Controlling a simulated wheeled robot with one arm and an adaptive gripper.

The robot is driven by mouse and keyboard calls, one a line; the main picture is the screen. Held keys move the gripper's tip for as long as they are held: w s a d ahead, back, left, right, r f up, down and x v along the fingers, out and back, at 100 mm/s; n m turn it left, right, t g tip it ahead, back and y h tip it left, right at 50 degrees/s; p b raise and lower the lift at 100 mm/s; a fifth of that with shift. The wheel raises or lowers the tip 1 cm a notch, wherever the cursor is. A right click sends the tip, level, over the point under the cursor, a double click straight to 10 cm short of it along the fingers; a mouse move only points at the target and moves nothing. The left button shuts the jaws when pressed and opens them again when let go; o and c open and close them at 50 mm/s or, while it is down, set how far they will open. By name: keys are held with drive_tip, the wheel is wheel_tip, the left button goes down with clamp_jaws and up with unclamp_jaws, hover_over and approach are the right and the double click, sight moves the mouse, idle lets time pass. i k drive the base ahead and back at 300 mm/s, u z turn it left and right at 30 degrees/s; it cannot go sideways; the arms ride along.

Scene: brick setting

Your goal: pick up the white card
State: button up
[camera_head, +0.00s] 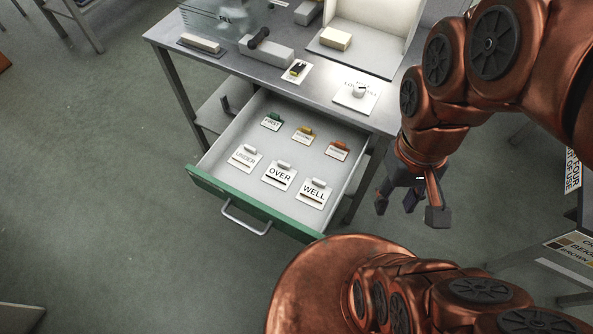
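Several white cards lie in the open drawer (231,184), which has a green front. The front row has cards reading UNDER (245,158), OVER (280,175) and WELL (315,194), each with a pale clip or tab at its top. Behind them are smaller white cards with a green tab (271,122), a yellow tab (303,134) and an orange tab (337,150). I cannot tell which card is meant. My gripper (411,209) hangs to the right of the drawer, fingers spread and empty, touching none of the cards.
The grey desk top (245,71) above the drawer holds a white card with a round knob (357,96), a card with a dark and yellow item (297,71) and a lit white box. Another table stands at right.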

sight(246, 158)
drive_tip(key=u, duration=0.4)
drive_tip(key=k, duration=0.45)
drive_tip(key=u, duration=0.95)
drive_tip(key=k, duration=0.9)
drive_tip(key=u, duration=1)
drive_tip(key=i, duration=1.45)
drive_tip(key=z, duration=1.05)
drive_tip(key=i, duration=0.3)
drive_tip(key=z, duration=0.4)
